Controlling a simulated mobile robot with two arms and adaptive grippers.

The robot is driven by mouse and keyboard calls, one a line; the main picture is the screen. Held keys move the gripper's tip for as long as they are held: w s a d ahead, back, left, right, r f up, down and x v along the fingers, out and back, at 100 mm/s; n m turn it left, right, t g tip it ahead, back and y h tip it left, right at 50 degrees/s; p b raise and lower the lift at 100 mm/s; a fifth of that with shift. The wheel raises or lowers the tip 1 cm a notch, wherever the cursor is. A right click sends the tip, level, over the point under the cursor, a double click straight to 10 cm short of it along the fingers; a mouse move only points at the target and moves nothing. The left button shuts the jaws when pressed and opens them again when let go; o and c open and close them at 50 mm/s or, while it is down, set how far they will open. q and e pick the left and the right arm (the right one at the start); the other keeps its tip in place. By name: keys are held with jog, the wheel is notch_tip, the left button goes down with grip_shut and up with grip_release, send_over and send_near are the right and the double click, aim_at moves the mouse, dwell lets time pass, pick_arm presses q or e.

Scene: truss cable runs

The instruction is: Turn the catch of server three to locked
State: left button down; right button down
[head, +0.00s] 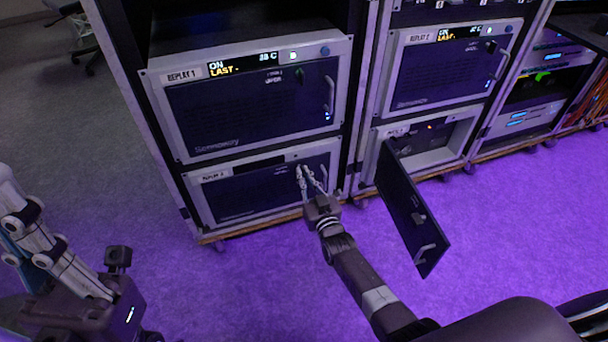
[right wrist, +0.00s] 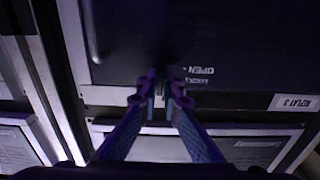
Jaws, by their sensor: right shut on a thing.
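Server three (head: 250,198) is the lower-left unit in the head view, with a dark, closed front door. Its label plate (right wrist: 296,103) reads upside down in the right wrist view, as does the OPEN lettering (right wrist: 200,70) beside the catch. My right gripper (head: 310,172) is at the upper right of this door. In the right wrist view its fingers (right wrist: 165,88) are shut on the catch, at the door's edge. They hide the catch, so its angle cannot be told. My left arm's gripper (head: 75,265) is at the lower left, away from the racks; its fingertips are unclear.
Replay 1 (head: 250,108) sits above server three, and Replay 2 (head: 450,68) is at the upper right. Below Replay 2, an open door (head: 405,205) juts out to the right of my right arm. The purple-lit floor (head: 240,285) in front is clear.

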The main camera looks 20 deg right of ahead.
dwell(0.4)
jog(key=c, duration=2.1)
grip_release()
jog(key=s, duration=1.2)
jog(key=shift+d, duration=0.25)
